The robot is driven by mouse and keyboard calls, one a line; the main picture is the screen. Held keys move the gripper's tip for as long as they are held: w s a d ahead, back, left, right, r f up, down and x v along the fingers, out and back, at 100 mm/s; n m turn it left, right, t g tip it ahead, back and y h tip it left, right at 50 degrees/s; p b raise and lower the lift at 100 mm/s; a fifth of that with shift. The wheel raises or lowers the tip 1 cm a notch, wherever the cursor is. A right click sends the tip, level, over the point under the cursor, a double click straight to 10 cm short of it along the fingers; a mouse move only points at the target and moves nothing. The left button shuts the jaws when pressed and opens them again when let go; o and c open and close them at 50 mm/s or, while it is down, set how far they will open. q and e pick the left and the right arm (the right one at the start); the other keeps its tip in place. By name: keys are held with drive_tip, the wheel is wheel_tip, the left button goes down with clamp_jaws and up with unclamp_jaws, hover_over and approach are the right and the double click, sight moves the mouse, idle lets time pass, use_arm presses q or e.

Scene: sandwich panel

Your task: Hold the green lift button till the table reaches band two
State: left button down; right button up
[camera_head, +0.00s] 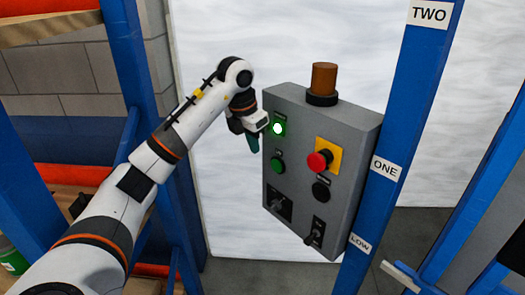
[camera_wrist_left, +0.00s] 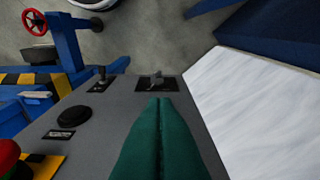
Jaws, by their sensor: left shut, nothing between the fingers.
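A grey control box (camera_head: 300,130) is at the centre of the head view. A green button or lamp (camera_head: 277,128) glows white-green at its upper left, and a darker green button (camera_head: 277,165) sits below it. Their labels are too small to read. My left gripper (camera_head: 253,145) is shut and empty, its green fingers at the box's left edge beside the glowing one. Contact cannot be told. In the left wrist view the shut fingers (camera_wrist_left: 160,140) cover part of the box face (camera_wrist_left: 100,140). A blue post (camera_head: 408,110) carries signs TWO (camera_head: 429,13), ONE (camera_head: 386,168) and LOW (camera_head: 360,243).
The box also has a red mushroom button (camera_head: 320,161) on a yellow plate, a black button (camera_head: 320,190), two black switches (camera_head: 278,206) (camera_head: 315,232) and an amber beacon (camera_head: 324,80). A large white sheet (camera_head: 225,40) stands behind. A red handwheel (camera_wrist_left: 34,22) shows in the wrist view.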

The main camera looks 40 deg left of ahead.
sight(271, 162)
use_arm(q)
drive_tip(key=w+f+p, duration=0.1)
drive_tip(key=w+f, duration=0.1)
drive_tip(key=f, duration=0.1)
drive_tip(key=w+d+f+p, duration=0.1)
drive_tip(key=w+f+p, duration=0.2)
drive_tip(key=w+f, duration=0.1)
drive_tip(key=f, duration=0.1)
drive_tip(key=shift+d+f+p, duration=0.2)
drive_tip(key=shift+f+p, duration=0.15)
drive_tip(key=shift+p, duration=0.05)
use_arm(e)
drive_tip(key=r, duration=0.1)
drive_tip(key=w+r, duration=0.1)
drive_tip(key=r, duration=0.1)
drive_tip(key=a+r, duration=0.1)
drive_tip(key=r, duration=0.1)
drive_tip(key=shift+w, duration=0.25)
use_arm(q)
drive_tip(key=shift+f, duration=0.1)
